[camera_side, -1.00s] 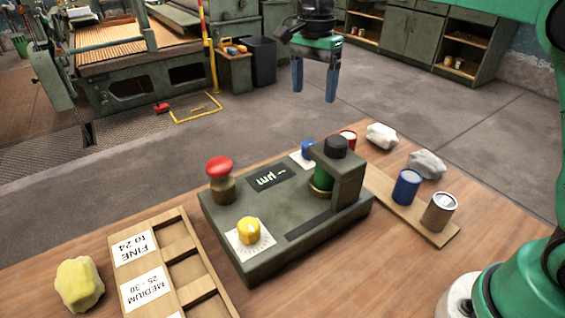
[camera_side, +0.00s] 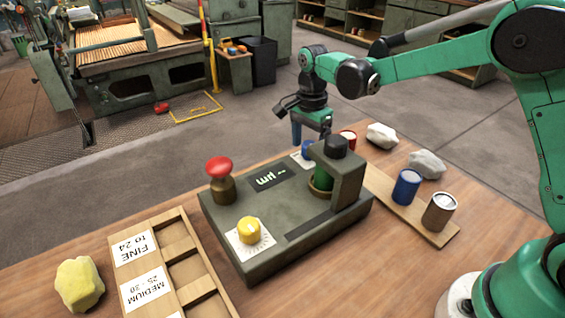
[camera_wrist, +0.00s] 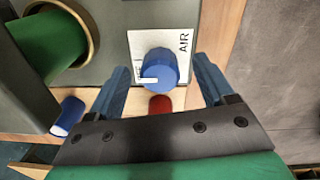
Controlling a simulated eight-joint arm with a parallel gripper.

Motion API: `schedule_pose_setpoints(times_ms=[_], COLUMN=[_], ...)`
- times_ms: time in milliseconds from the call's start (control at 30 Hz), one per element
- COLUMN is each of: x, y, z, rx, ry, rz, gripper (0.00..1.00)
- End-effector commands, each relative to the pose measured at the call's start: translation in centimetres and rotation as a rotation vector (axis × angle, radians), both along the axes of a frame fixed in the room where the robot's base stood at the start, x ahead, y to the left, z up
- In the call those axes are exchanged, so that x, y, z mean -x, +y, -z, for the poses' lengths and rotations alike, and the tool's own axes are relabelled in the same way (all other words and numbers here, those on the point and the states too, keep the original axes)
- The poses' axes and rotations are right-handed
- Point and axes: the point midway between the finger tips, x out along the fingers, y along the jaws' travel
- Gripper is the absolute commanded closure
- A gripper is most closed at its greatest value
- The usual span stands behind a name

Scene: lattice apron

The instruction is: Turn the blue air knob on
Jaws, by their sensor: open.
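The blue air knob (camera_wrist: 159,67) sits on a white label plate (camera_wrist: 183,42) marked AIR in the wrist view. A white mark on the knob points to the left there. In the side view the knob (camera_side: 308,150) shows at the back of the green-grey machine box (camera_side: 270,235), partly hidden. My gripper (camera_wrist: 160,75) is open, with one blue finger on each side of the knob in the wrist view. In the side view my gripper (camera_side: 310,133) is over the box's far edge, close to the knob. Whether the fingers touch the knob I cannot tell.
A red mushroom button (camera_side: 219,168) and a yellow knob (camera_side: 249,231) are on the box. A red can (camera_side: 348,137) and blue can (camera_side: 406,187) stand on a wooden board.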

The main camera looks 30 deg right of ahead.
Motion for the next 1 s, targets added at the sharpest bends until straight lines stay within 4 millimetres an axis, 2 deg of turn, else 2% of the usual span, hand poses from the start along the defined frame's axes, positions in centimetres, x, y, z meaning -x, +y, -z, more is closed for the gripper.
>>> schedule_pose_setpoints(times_ms=[167,400,433,767,1000], x=[0.0,0.0,0.01,0.02,0.02], y=[0.0,0.0,0.0,0.0,0.0], z=[-0.01,-0.03,-0.03,-0.05,-0.06], rx=[0.0,0.0,0.0,0.0,0.0], ry=[0.0,0.0,0.0,0.001,0.002], rz=[0.0,0.0,0.0,-0.039,-0.175], gripper=[0.25,0.93,1.0,1.0,1.0])
